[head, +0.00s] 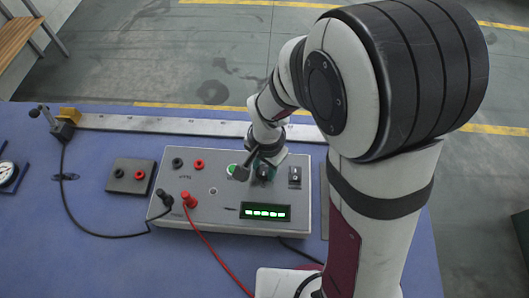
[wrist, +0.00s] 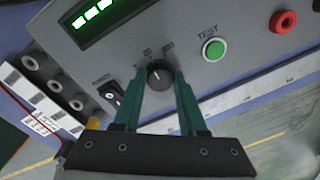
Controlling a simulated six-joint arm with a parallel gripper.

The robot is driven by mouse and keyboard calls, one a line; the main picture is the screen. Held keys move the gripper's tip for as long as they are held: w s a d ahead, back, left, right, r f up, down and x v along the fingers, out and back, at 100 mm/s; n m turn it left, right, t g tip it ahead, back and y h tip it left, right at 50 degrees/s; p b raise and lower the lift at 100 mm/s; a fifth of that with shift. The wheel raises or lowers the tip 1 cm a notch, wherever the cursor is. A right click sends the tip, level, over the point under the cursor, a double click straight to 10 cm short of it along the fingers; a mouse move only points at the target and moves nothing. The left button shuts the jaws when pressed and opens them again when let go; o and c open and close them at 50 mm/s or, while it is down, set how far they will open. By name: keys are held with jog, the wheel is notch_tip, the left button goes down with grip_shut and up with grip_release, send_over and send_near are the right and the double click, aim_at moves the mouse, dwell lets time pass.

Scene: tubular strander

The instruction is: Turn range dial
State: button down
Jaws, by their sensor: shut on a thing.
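The range dial (wrist: 160,74) is a small round black knob on the grey tester box (head: 225,200), with printed numbers around it in the wrist view. My gripper (wrist: 163,80) has its two green fingers closed on either side of the dial, touching its sides. In the head view my gripper (head: 266,165) reaches down onto the right half of the box's top panel, and the dial is mostly hidden there by the gripper. The dial's exact setting is too small to read surely.
Near the dial are a green TEST button (wrist: 214,49), a black rocker switch (wrist: 115,95) and a lit green display (head: 265,211). Red and black leads (head: 188,200) plug into the box's left side.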

jog(key=shift+n, duration=0.3)
jog(key=n, duration=0.4)
jog(key=shift+n+g, duration=0.3)
jog(key=shift+n, duration=1.9)
jog(key=shift+c, duration=2.3)
grip_release()
jog(key=shift+d, duration=0.1)
jog(key=shift+r, duration=0.1)
notch_tip(320, 180, up, 16)
jog(key=shift+d, duration=0.35)
jog(key=shift+w, duration=0.1)
